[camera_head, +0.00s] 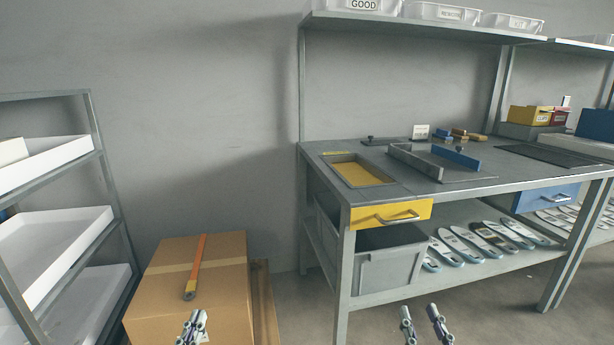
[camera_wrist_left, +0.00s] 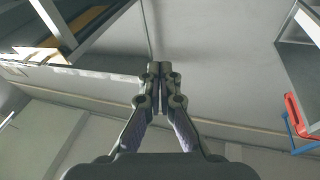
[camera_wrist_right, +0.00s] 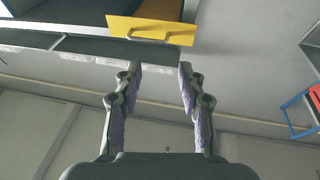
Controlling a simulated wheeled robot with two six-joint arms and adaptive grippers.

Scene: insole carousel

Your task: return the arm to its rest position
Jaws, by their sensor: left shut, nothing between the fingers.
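My left gripper (camera_head: 192,328) is low in the head view, in front of the cardboard box. In the left wrist view its fingers (camera_wrist_left: 158,72) are together with nothing between them. My right gripper (camera_head: 424,325) is low in the head view, in front of the workbench. In the right wrist view its fingers (camera_wrist_right: 163,75) are apart with nothing between them. Both grippers are clear of the bench and its drawers.
The workbench (camera_head: 400,206) has a yellow drawer (camera_head: 390,214), a blue drawer (camera_head: 546,198) and a grey bin (camera_head: 385,268) below. Several insoles lie on its lower shelf. The cardboard box (camera_head: 220,270) carries an orange-handled tool (camera_head: 196,265). A rack with white trays (camera_head: 55,235) stands left.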

